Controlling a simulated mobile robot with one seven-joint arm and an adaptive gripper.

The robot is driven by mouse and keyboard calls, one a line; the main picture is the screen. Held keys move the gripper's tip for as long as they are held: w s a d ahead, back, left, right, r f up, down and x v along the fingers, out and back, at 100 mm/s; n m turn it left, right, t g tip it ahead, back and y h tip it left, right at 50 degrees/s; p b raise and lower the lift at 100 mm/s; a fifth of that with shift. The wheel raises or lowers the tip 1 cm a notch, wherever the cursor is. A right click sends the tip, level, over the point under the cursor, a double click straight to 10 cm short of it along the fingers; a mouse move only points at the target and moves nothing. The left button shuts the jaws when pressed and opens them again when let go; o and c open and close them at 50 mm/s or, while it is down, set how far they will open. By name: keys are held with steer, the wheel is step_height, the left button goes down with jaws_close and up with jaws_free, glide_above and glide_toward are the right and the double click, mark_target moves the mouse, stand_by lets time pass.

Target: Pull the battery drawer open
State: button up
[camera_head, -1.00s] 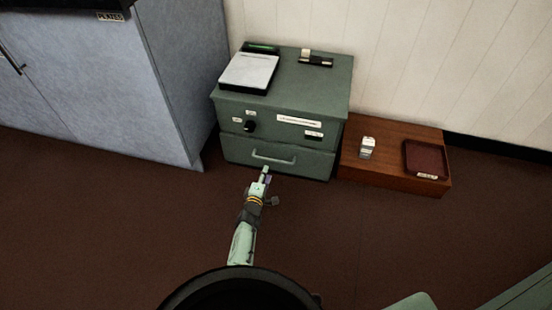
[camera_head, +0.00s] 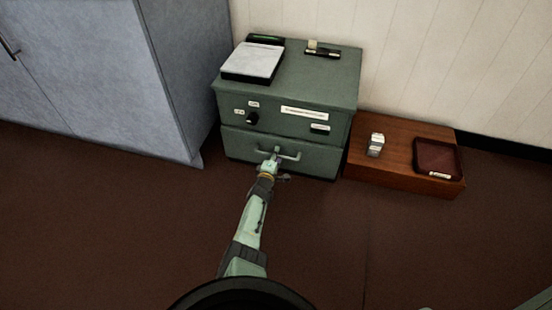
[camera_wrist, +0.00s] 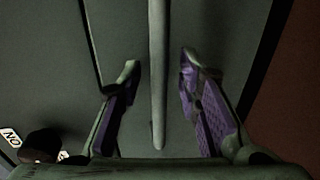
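The battery drawer (camera_head: 318,162) is the lower front of a green cabinet (camera_head: 330,92) in the head view, and it looks closed. Its pale bar handle (camera_head: 294,156) runs across the drawer front. My gripper (camera_head: 274,160) is at the handle, covering part of it. In the wrist view the handle (camera_wrist: 158,110) passes between the two spread purple-padded fingers of my gripper (camera_wrist: 159,68). A gap shows on both sides of the bar, so the gripper is open around it. The drawer's inside is hidden.
A dark knob (camera_head: 252,118) and labels are on the cabinet's upper front. A low wooden box (camera_head: 400,180) with a small white block (camera_head: 376,144) and a dark red tray (camera_head: 438,157) stands right. A grey-blue cupboard (camera_head: 180,80) stands left. Floor in front is clear.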

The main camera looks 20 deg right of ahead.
steer(key=shift+c, duration=0.6)
jaws_close()
stand_by(0.3)
